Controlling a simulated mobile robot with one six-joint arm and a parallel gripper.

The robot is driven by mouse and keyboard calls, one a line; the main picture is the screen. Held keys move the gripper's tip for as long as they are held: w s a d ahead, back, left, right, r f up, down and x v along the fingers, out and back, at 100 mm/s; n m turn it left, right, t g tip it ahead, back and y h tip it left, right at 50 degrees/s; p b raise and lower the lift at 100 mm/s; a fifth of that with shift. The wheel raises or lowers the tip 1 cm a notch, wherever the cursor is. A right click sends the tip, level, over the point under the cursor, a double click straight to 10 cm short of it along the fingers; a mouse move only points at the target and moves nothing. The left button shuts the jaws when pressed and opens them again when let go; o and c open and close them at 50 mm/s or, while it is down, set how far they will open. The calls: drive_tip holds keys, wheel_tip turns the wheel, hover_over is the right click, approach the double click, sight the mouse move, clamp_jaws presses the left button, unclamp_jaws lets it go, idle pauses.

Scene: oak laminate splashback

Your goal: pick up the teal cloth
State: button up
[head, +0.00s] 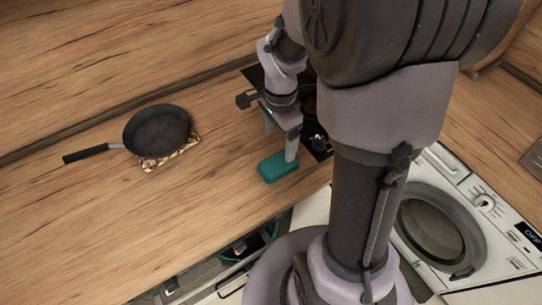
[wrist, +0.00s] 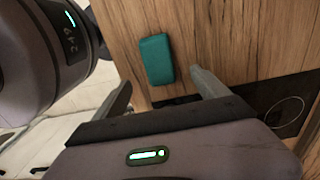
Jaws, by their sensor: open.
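The teal cloth (head: 278,167) is a small, folded, block-like piece lying on the wooden counter near its front edge. It also shows in the wrist view (wrist: 156,60), beyond the fingertips and roughly between their lines. My gripper (head: 279,141) is open and empty, with its fingers pointing down above and just behind the cloth in the head view. In the wrist view the two fingers of my gripper (wrist: 160,84) are spread wide. The gripper does not appear to touch the cloth.
A dark frying pan (head: 157,130) sits on a patterned trivet (head: 170,158) at the left. A black hob (head: 318,143) lies right of the cloth, partly hidden by my arm. A white washing machine (head: 475,205) stands at the right. The counter between pan and cloth is clear.

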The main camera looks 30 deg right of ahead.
sight(278, 162)
wheel_tip(278, 162, down, 11)
drive_tip(key=b, duration=0.4)
drive_tip(key=shift+s, duration=0.15)
drive_tip(key=shift+r, duration=0.1)
drive_tip(key=c, duration=1.5)
drive_tip(key=shift+o, duration=0.2)
drive_tip(key=shift+r, duration=0.15)
